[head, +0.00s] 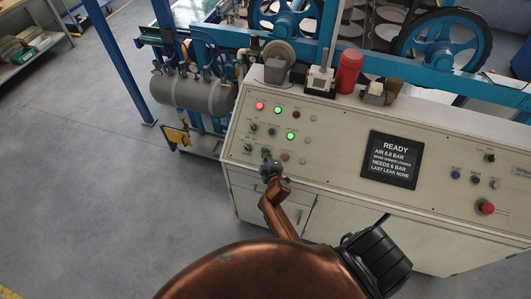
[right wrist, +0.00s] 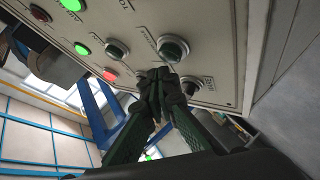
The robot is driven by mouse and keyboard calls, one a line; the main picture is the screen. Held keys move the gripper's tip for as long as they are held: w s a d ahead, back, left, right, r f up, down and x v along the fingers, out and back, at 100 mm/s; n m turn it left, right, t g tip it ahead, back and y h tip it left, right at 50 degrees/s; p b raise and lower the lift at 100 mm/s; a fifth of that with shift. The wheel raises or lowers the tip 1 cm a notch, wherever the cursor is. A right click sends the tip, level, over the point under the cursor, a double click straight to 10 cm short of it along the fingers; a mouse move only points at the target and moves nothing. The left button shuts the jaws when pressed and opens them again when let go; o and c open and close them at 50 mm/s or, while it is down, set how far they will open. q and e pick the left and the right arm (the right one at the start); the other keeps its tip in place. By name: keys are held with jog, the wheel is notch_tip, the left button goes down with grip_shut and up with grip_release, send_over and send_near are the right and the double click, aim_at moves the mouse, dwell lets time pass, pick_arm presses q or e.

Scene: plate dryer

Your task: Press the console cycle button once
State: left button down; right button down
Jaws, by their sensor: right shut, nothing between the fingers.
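The pale console (head: 330,140) carries lamps, knobs and buttons on its sloping top. In the right wrist view, the closed dark green fingers (right wrist: 156,82) point at the panel beside a dark round control (right wrist: 173,47) and another dark control (right wrist: 190,88). I cannot tell whether the fingertips touch the panel. The screen (head: 391,160) reads READY, AIR 6.0 BAR and LAST LEAK NONE. My left gripper is out of view.
Green lamps (head: 290,136) and a red lamp (head: 259,106) glow near the gripper. A red mushroom button (head: 487,208) sits at the right. A red cylinder (head: 348,70) stands along the console's back edge. Blue machinery (head: 440,68) lies behind. The floor (head: 90,190) at left is clear.

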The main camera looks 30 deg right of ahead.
jog(key=shift+d+f, duration=0.1)
jog(key=shift+f, duration=0.05)
jog(key=shift+w+d+f+b, duration=0.1)
jog(key=shift+w+f+b, duration=0.1)
jog(key=shift+b, duration=0.1)
jog(key=shift+w+d+f+b, duration=0.1)
jog(key=shift+d+f+b, duration=0.1)
jog(key=shift+f+b, duration=0.2)
dwell(0.7)
jog(key=shift+s+a+r+p, duration=0.15)
jog(key=shift+a+r+p, duration=0.05)
jog(key=shift+r+p, duration=0.2)
jog(key=shift+s+a+r+p, duration=0.15)
jog(key=shift+r+p, duration=0.2)
